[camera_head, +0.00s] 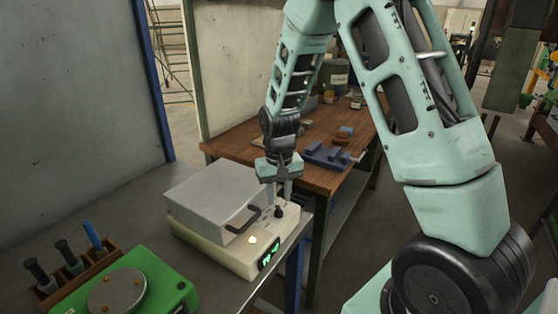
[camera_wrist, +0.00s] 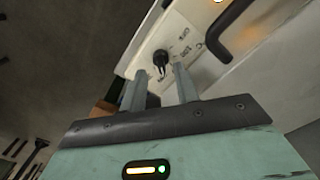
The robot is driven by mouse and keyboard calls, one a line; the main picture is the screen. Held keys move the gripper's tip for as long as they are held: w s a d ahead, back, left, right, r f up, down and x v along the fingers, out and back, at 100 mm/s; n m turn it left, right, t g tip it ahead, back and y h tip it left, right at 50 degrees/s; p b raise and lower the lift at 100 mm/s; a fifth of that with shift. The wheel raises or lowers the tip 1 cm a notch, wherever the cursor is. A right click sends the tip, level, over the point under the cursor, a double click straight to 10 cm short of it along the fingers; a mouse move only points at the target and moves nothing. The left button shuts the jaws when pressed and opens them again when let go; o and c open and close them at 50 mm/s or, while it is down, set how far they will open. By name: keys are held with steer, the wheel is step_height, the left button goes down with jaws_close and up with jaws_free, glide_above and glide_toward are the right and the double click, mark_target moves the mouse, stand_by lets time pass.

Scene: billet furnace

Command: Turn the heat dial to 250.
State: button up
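The billet furnace is a cream box (camera_head: 212,252) with a grey lid (camera_head: 215,193) and a black handle (camera_head: 243,219). Its black heat dial (camera_head: 278,211) sits on the top at the right end. In the wrist view the dial (camera_wrist: 160,58) lies just beyond my fingertips, with a printed scale beside it that is too small to read fully. My gripper (camera_head: 278,195) points down over the dial with its two fingers apart and nothing between them. In the wrist view the fingers (camera_wrist: 158,78) straddle the line to the dial. I see no contact.
A green display (camera_head: 268,257), unreadable here, and a lit lamp (camera_head: 252,240) are on the furnace front. A green device with a round plate (camera_head: 118,291) and a wooden rack (camera_head: 62,281) of handled tools stand at lower left.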

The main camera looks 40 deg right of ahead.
mark_target(279, 208)
step_height(279, 208, up, 14)
steer(key=b, duration=0.1)
stand_by(0.6)
